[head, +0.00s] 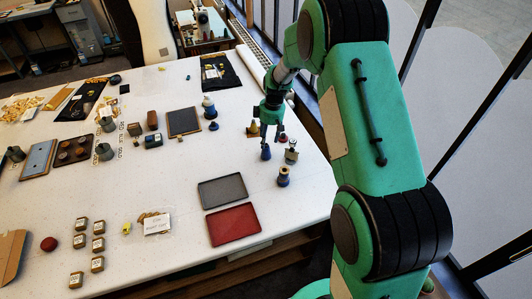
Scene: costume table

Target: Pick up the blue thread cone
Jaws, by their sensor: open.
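A small blue thread cone (266,154) stands upright on the white table (165,185), near its right side. My gripper (273,138) points down just above and slightly right of this cone. Its fingers are apart, with nothing seen held between them. One finger overlaps the top of the cone in the picture, and I cannot tell whether they touch. A larger blue and pale cone-shaped thing (209,108) stands further back to the left.
Close around my gripper stand a yellow cone (253,130), a dark red piece (283,139), a pale spool-like piece (291,153) and a tan and dark one (284,177). A grey tray (222,190) and a red tray (233,225) lie toward the front.

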